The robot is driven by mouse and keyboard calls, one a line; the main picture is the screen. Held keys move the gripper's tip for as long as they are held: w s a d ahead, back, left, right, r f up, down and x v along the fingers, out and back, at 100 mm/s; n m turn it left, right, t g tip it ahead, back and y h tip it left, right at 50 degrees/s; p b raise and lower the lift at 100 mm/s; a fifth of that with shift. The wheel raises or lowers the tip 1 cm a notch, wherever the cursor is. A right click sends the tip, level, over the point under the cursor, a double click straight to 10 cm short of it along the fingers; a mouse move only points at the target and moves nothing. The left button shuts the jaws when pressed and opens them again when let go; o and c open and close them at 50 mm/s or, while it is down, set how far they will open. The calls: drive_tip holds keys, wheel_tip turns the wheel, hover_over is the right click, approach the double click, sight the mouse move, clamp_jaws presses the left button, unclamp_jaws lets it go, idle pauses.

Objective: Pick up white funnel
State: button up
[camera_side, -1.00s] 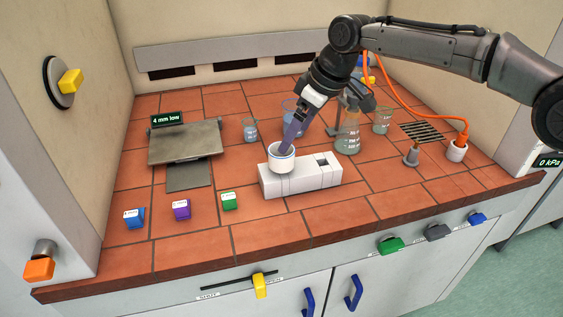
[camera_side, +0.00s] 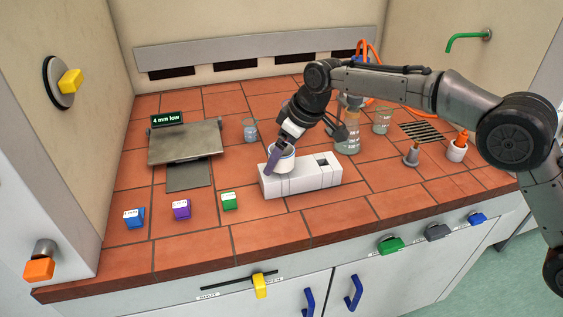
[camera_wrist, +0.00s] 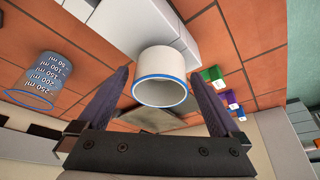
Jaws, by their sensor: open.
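The white funnel (camera_side: 285,165) has a blue rim and stands upright in the left part of a white block (camera_side: 312,181). In the wrist view the funnel (camera_wrist: 168,72) shows as a round white body with its blue rim facing the camera. My gripper (camera_wrist: 158,77) is open, with one purple-grey finger on each side of the funnel and visible gaps between. In the side view my gripper (camera_side: 278,160) is low at the funnel, with one finger in front of its left side. The other finger is mostly hidden there.
Glass beakers (camera_side: 250,130) and a flask (camera_side: 348,140) stand behind the block. Purple (camera_side: 181,210), green (camera_side: 229,201) and blue (camera_side: 134,218) cubes lie front left. A grey plate (camera_side: 185,141) is at the left. An orange plug (camera_side: 462,139) stands right.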

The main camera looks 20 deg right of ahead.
drive_tip(key=shift+r, duration=0.1)
drive_tip(key=c, duration=1.4)
drive_tip(key=shift+r, duration=0.1)
